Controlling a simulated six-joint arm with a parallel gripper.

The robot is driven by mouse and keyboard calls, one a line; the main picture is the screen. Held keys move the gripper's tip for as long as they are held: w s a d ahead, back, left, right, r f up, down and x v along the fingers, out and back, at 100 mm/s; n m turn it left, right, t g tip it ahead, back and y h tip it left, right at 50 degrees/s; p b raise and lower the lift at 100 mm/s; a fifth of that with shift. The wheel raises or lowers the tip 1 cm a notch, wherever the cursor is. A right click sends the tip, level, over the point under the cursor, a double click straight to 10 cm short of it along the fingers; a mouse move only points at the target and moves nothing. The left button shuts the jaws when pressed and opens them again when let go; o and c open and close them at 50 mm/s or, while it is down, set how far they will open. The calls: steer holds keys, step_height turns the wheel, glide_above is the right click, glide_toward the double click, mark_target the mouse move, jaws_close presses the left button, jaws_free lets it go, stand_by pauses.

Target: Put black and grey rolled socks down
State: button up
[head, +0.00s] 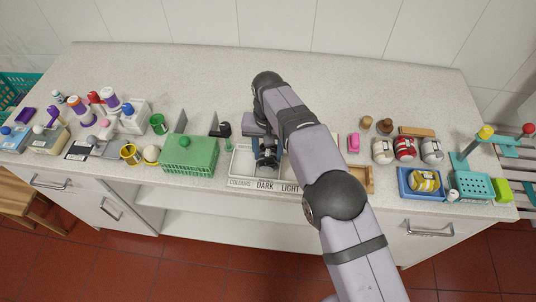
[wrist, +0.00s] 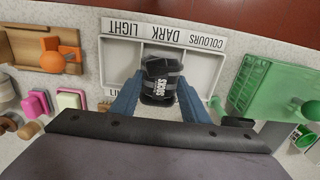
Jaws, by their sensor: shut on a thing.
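The black and grey rolled socks (wrist: 160,80), with a "SOCKS" label, are between the two blue fingers of my gripper (wrist: 161,92) in the wrist view. My gripper is shut on them. They are over the middle part of a white sorting tray (wrist: 112,62), behind the DARK label. In the head view the tray (head: 237,165) stands at the counter's front edge, labelled COLOURS, DARK and LIGHT. My gripper (head: 266,163) is low over its middle there, and my arm covers much of the LIGHT side. I cannot tell whether the socks touch the tray floor.
A green basket (head: 190,153) stands close left of the tray. A wooden box (head: 362,178) is on its right, and a pink block (head: 353,142) is behind that. Jars (head: 405,149) and a blue tray (head: 407,188) are further right. The counter behind is mostly clear.

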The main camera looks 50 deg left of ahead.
mark_target(269, 153)
steer(key=shift+f+p, duration=0.3)
steer(key=shift+f, duration=0.8)
steer(key=shift+f, duration=0.15)
steer(key=o, duration=1.1)
steer(key=shift+o, duration=0.2)
step_height(269, 153, up, 11)
steer(key=shift+r+b, duration=0.2)
steer(key=shift+b, duration=0.4)
steer(key=shift+r, duration=0.5)
steer(key=shift+w, duration=0.1)
